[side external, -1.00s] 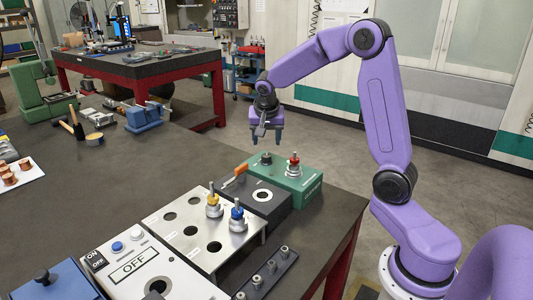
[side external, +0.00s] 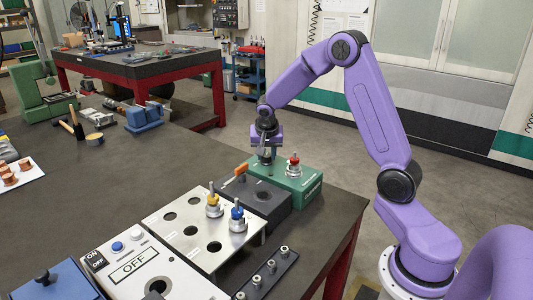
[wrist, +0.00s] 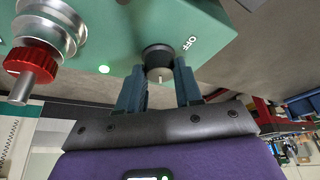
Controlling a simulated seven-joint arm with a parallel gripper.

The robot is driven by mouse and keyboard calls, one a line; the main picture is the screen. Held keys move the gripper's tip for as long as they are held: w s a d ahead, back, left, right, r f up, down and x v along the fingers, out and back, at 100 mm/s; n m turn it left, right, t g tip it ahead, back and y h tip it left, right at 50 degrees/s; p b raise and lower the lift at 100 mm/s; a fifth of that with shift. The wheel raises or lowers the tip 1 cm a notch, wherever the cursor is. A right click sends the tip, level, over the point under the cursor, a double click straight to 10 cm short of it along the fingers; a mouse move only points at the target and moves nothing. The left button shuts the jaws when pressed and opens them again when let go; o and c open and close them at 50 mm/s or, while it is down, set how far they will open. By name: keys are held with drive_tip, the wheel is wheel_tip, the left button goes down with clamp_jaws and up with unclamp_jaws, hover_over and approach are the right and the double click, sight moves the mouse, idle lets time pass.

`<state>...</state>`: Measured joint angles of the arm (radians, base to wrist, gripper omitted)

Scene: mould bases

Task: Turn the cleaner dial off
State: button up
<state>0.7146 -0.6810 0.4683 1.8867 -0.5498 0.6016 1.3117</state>
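The green box (side external: 312,180) stands near the table's far right corner. In the wrist view, my gripper's (wrist: 159,68) fingers stand apart on either side of the dial. Whether they touch it cannot be told.
A red-topped metal fitting (side external: 294,166) stands on the same box, close beside my gripper. A dark block (side external: 275,208) with an orange-handled tool (side external: 236,174) is in front. A silver plate (side external: 165,213) holds yellow (side external: 213,203) and blue (side external: 237,216) fittings.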

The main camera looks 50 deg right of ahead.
drive_tip(key=shift+c, duration=0.8)
drive_tip(key=shift+n, duration=0.3)
drive_tip(key=n, duration=0.2)
drive_tip(key=n+t+y, duration=0.1)
drive_tip(key=n, duration=0.1)
drive_tip(key=shift+s+d+n+y, duration=0.1)
drive_tip(key=shift+d+n+y, duration=0.05)
drive_tip(key=shift+n+y, duration=0.15)
drive_tip(key=n+y, duration=0.1)
drive_tip(key=n, duration=0.2)
drive_tip(key=n+y, duration=0.1)
drive_tip(key=n, duration=0.2)
drive_tip(key=shift+d+n+t+y, duration=0.2)
drive_tip(key=shift+n+t+y, duration=0.1)
drive_tip(key=shift+n+t, duration=0.1)
drive_tip(key=n+y, duration=0.1)
drive_tip(key=n, duration=0.2)
drive_tip(key=n+g+y, duration=0.1)
drive_tip(key=n, duration=0.1)
drive_tip(key=shift+d+n, duration=0.15)
drive_tip(key=shift+n, duration=0.25)
drive_tip(key=n+g, duration=0.1)
drive_tip(key=n, duration=0.2)
drive_tip(key=n+y, duration=0.1)
drive_tip(key=n, duration=0.2)
drive_tip(key=shift+w+g, duration=0.2)
drive_tip(key=shift+g, duration=0.2)
